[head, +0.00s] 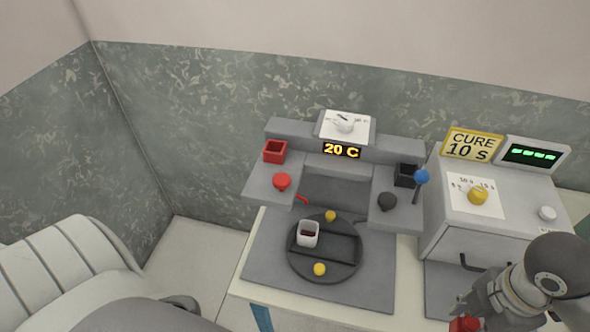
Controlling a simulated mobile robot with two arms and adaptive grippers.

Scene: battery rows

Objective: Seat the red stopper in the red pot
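The red pot (275,151) is a square, open-topped red box at the back of the left grey shelf. The red stopper (282,182) is a rounded red piece on the same shelf, in front of the pot and apart from it. My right gripper (468,318) is at the bottom right, far from both. A red thing (465,325) shows at its fingertips, cut by the picture's lower edge. I cannot tell whether the fingers are closed on it. My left gripper is not in view.
A dark round plate (325,268) bears a white cup (308,233) and yellow knobs. A black pot (404,175), a dark stopper (387,202) and a blue-balled lever (421,177) stand on the right. A grey cure machine (500,220) stands further right.

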